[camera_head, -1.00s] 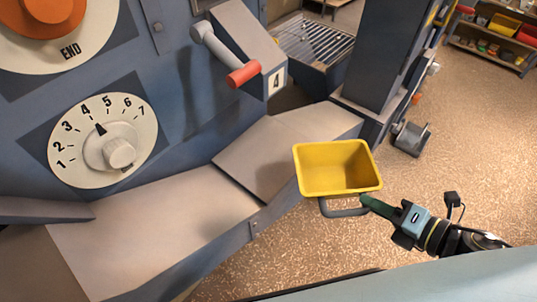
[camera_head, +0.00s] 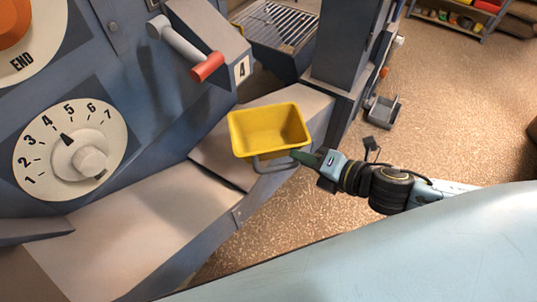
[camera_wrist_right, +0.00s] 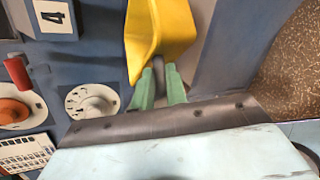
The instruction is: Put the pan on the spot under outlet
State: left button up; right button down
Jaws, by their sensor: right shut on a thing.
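The yellow pan (camera_head: 268,129) is held up over the grey ledge of the machine in the head view, its open top facing up. My right gripper (camera_head: 298,158) is shut on the pan's grey handle, on the pan's near right side. In the right wrist view, the green fingertips (camera_wrist_right: 160,85) close around the handle, and the yellow pan (camera_wrist_right: 160,35) extends beyond them. The outlet (camera_head: 205,25) seems to be the grey sloped housing marked 4, but I cannot be sure. The spot under it cannot be made out clearly. My left gripper is not in view.
The grey ledge (camera_head: 145,230) runs along the machine's front and is bare. A lever with a red grip (camera_head: 208,66) sticks out near the pan. A numbered dial (camera_head: 70,150) is at left. A dark blue post (camera_head: 345,45) stands right of the pan. A metal grate (camera_head: 280,25) lies behind.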

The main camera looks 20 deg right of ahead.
jog(key=p, duration=0.2)
send_over(269, 158)
jog(key=w, duration=0.1)
jog(key=shift+w+d+r, duration=0.15)
jog(key=shift+d+r, duration=0.05)
notch_tip(269, 158, down, 3)
jog(key=shift+r+b, duration=0.1)
jog(key=shift+b, duration=0.4)
notch_tip(269, 158, down, 4)
jog(key=shift+b, duration=0.4)
jog(key=shift+f, duration=0.25)
jog(key=c, duration=1.4)
grip_release()
jog(key=shift+f, duration=0.15)
jog(key=v, duration=1.2)
